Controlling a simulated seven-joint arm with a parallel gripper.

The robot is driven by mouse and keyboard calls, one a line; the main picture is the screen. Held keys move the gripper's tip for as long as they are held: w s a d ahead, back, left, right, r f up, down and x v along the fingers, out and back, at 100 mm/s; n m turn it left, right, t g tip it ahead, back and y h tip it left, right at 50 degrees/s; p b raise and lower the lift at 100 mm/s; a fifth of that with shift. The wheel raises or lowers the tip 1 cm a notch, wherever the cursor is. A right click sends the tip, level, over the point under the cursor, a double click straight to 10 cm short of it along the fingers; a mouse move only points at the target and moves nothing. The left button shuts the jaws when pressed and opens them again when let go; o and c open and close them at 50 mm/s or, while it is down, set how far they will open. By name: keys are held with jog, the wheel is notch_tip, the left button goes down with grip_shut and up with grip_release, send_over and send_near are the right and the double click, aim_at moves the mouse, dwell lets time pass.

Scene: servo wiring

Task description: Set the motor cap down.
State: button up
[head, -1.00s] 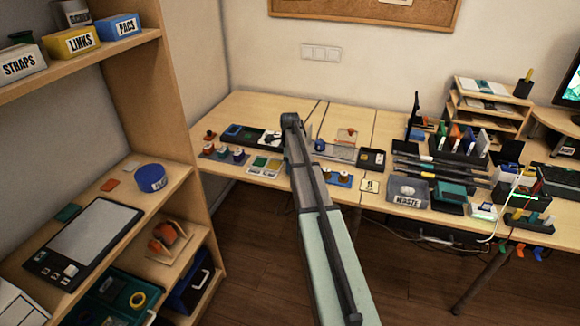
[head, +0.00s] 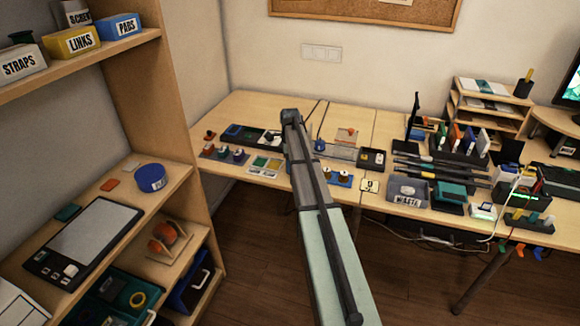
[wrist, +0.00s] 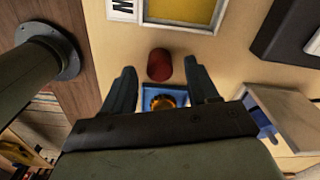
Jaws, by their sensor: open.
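A dark red cylinder (wrist: 159,65), which looks like the motor cap, is on the pale desk top in the wrist view. My gripper (wrist: 160,70) is open, with one dark finger on each side of the cap and a visible gap to both. A blue holder (wrist: 150,101) with an orange round part (wrist: 165,99) in it lies just below the cap in the picture, partly hidden by my gripper's body. In the head view my arm hides the cap and the fingers.
A yellow-centred tray (wrist: 182,11) with a white label lies beyond the cap. A dark box (wrist: 285,30) is at the right, and a wooden box (wrist: 283,115) below it. A grey waste bin (head: 407,190) stands farther right.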

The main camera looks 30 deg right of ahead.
notch_tip(320, 180, up, 10)
jog(key=shift+r, duration=0.2)
dwell(0.4)
jog(key=a+f+n+g+y, duration=0.1)
jog(key=a+f+n, duration=0.2)
jog(key=a+f, duration=0.45)
jog(key=a+f+n, duration=0.3)
jog(key=a+f, duration=0.2)
jog(key=a, duration=0.6)
jog(key=s+a+f+n+g, duration=0.1)
jog(key=s+a+f+n, duration=0.15)
jog(key=s+f, duration=0.75)
jog(key=s+a+f+n+g, duration=0.15)
jog(key=s+f+n, duration=0.25)
jog(key=s+f, duration=0.6)
jog(key=s+a+f+n+g, duration=0.1)
jog(key=s+a+f+n, duration=0.25)
jog(key=s+f, duration=0.65)
jog(key=s+a+f+n+g, duration=0.1)
jog(key=s+f+n, duration=0.1)
jog(key=s, duration=1.2)
jog(key=s+f+n+g+h, duration=0.1)
jog(key=s+n, duration=0.4)
jog(key=s, duration=1)
jog(key=shift+a+f+n, duration=0.3)
jog(key=shift+a+f, duration=0.05)
jog(key=shift+f, duration=0.1)
